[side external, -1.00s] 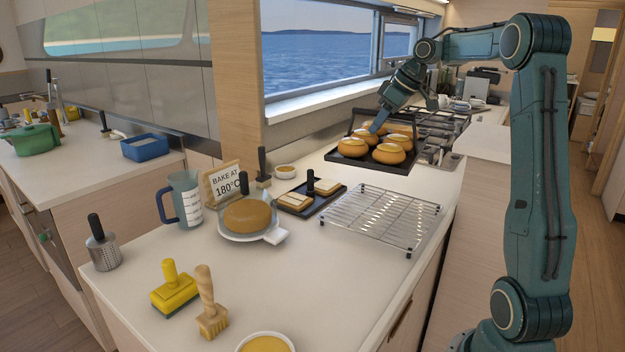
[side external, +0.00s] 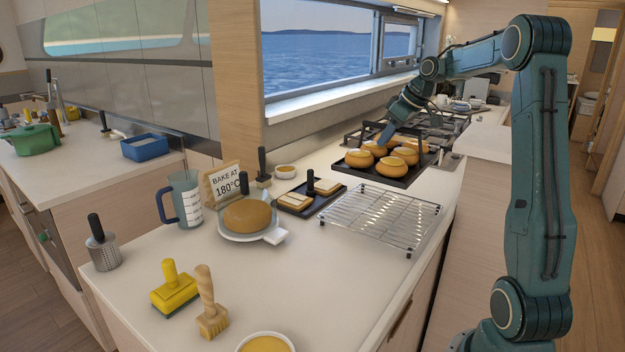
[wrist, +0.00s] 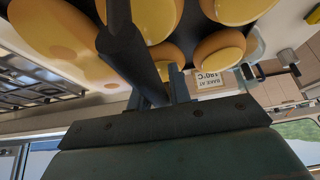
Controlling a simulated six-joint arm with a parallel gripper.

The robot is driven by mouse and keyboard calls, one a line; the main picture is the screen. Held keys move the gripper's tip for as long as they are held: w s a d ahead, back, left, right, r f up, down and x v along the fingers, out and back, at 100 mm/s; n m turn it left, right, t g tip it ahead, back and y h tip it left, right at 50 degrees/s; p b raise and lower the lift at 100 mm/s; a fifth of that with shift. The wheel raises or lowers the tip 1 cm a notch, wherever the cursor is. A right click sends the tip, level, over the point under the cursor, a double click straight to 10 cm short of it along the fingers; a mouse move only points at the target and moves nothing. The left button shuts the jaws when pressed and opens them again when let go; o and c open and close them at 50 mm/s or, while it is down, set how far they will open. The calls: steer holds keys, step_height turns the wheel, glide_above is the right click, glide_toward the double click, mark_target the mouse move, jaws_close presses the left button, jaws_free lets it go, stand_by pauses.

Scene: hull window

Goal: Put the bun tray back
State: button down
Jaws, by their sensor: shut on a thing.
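The bun tray (side external: 405,182) is dark and flat and carries several round golden buns (side external: 391,167). In the side view it is at the far end of the counter, between the wire rack and the hob, and looks about level. I cannot tell whether it touches the surface below.
An empty wire rack (side external: 380,217) stands in front of the tray. A small dark tray with bread slices (side external: 300,200), a cake (side external: 246,215) and a blue jug (side external: 184,200) are to its left. The hob (side external: 455,135) lies behind. The window wall runs along the back left.

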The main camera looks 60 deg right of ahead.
mark_target(410, 151)
step_height(410, 151, down, 10)
stand_by(0.4)
steer(key=shift+f, duration=0.1)
steer(key=shift+f, duration=2.15)
steer(key=shift+f, duration=0.15)
steer(key=c, duration=1.3)
jaws_free()
steer(key=v, duration=1.2)
